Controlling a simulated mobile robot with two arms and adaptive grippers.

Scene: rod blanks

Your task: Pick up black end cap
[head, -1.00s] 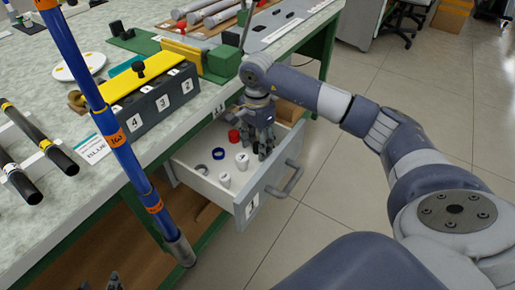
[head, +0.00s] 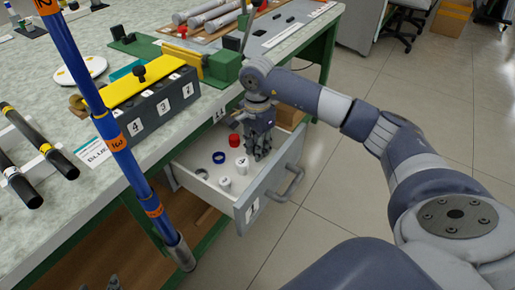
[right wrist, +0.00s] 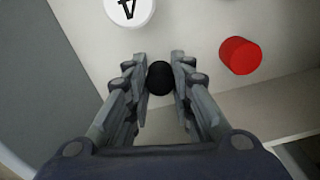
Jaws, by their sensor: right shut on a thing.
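The black end cap (right wrist: 160,78) shows in the right wrist view between the two fingers of my right gripper (right wrist: 160,88). The gripper is shut on it. In the head view my right gripper (head: 258,152) is down inside the open drawer (head: 212,202), close to its front panel; the cap is hidden there by the fingers. Two small dark tips (head: 100,284) at the bottom edge of the head view may be my left gripper; their state is unclear.
The drawer also holds a red cap (head: 235,140), a blue ring (head: 219,157), white caps (head: 225,184) and a grey ring (head: 202,174). The drawer handle (head: 291,185) sticks out in front. A blue rod (head: 127,160) crosses the left side. A numbered block (head: 160,103) stands on the table.

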